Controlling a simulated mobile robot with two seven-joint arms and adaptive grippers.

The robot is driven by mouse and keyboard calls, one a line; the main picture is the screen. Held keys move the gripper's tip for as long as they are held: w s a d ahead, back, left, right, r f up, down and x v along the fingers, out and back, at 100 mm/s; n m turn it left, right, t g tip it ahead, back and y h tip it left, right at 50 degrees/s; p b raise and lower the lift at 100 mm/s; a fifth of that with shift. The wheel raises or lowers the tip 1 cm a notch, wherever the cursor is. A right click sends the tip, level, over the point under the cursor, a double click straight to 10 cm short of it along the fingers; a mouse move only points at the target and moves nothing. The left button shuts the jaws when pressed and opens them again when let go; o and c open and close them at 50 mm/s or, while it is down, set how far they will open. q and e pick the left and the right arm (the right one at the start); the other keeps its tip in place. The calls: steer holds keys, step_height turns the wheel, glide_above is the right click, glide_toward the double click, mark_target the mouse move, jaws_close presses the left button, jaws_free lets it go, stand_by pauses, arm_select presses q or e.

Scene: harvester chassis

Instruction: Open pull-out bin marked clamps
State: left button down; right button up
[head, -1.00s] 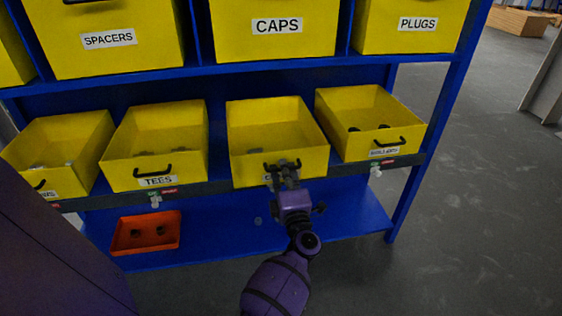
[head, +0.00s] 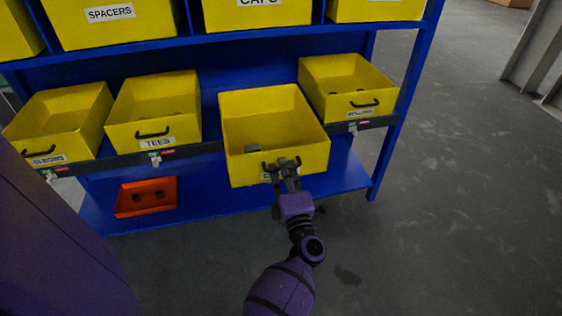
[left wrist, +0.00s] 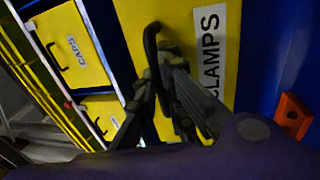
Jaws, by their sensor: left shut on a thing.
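The clamps bin (head: 245,111) is a yellow open-topped bin on the lower shelf row, and it juts forward past its neighbours in the head view. My left gripper (head: 282,166) is shut on the black handle (left wrist: 152,45) at the bin's front. The gripper covers most of the label in the head view. My right gripper is not in view.
The elbows bin (head: 50,150), tees bin (head: 122,132) and a bin at right (head: 322,100) sit pushed in beside it. An orange tray (head: 170,192) rests on the blue bottom shelf. Grey floor (head: 430,220) is clear in front and at right.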

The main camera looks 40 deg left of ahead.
arm_select(q)
steer(key=shift+s+d, duration=0.25)
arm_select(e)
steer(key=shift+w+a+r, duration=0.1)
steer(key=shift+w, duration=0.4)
arm_select(q)
steer(key=c, duration=2.1)
jaws_free()
steer(key=v, duration=1.2)
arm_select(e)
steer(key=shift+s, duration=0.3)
